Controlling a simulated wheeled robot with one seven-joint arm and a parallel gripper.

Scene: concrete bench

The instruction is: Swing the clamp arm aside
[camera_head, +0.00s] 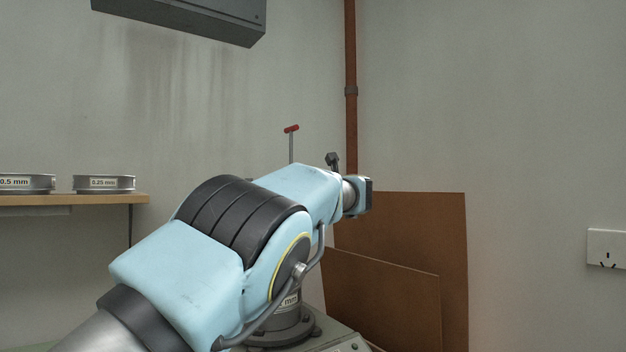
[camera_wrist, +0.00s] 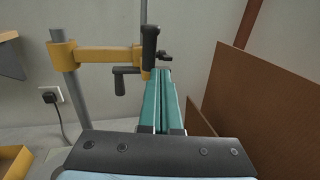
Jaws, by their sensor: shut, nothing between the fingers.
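The clamp arm (camera_wrist: 105,54) is a yellow bar in the wrist view, reaching right from a yellow collar on a grey upright post (camera_wrist: 74,90). A black upright grip (camera_wrist: 150,45) is near its right end, and a black crank-like handle (camera_wrist: 127,72) sits below the bar. My gripper (camera_wrist: 163,74) has two teal fingers, shut side by side with nothing between them. In the picture the fingertips lie just below and right of the black grip; I cannot tell whether they touch. In the head view my own arm hides the clamp arm and the fingers.
A red T-handled rod (camera_head: 291,142) rises behind my arm. Brown boards (camera_head: 410,240) lean at the right. Two sieves (camera_head: 104,184) stand on the left shelf (camera_head: 90,199). A grey box (camera_head: 190,18) hangs overhead.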

